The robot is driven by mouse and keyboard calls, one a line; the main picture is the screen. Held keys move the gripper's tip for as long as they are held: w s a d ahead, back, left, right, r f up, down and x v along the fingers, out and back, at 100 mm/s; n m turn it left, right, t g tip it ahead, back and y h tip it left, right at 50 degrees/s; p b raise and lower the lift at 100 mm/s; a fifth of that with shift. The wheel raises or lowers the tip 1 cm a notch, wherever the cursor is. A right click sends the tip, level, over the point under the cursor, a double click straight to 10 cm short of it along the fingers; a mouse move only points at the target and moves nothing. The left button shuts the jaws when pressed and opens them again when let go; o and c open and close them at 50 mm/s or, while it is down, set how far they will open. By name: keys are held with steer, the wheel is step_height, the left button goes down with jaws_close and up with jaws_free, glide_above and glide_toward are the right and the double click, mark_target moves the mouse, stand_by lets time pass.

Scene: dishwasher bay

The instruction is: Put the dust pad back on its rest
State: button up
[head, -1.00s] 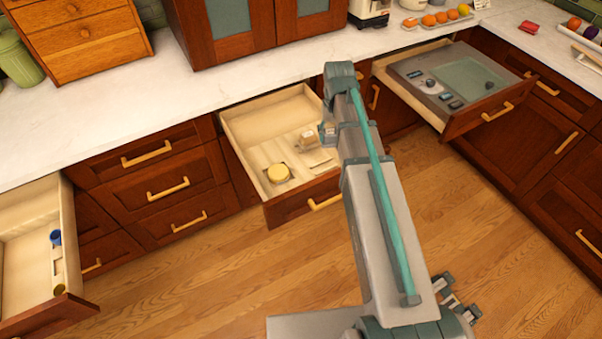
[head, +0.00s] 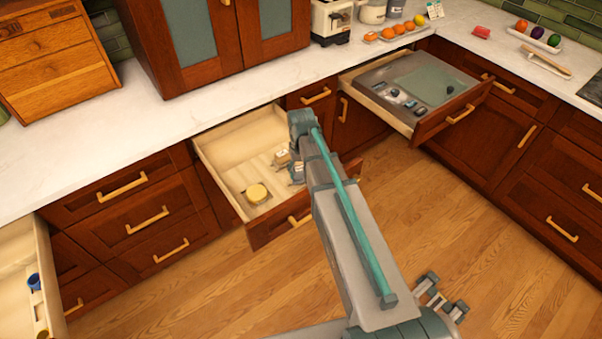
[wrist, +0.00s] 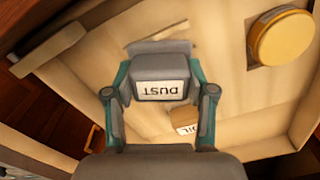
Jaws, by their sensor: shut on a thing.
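In the wrist view my gripper (wrist: 160,78) is shut on the dust pad (wrist: 160,90), a grey block with a white label reading DUST, upside down in this picture. The pad is between the two fingers, over the pale inside of the open middle drawer. In the head view my gripper (head: 297,172) is at the drawer's right side; the pad cannot be made out there. A tan block (wrist: 184,118) with a label partly reading "IL" lies close by in the drawer; a tan block (head: 283,157) also shows beside my gripper in the head view. I cannot make out the rest.
A round yellow-topped thing (head: 257,193) sits in the same drawer (head: 215,160), left of my gripper. An open drawer at right (head: 415,132) holds a grey panel with small items. Another open drawer (head: 18,265) at far left holds a blue-ended item. The drawer walls stand close around my gripper.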

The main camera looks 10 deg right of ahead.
mark_target(301, 168)
steer(key=shift+f, duration=1.05)
steer(key=shift+f, duration=0.15)
steer(key=o, duration=1.3)
steer(key=shift+r+b, duration=1.5)
steer(key=shift+r, duration=4.7)
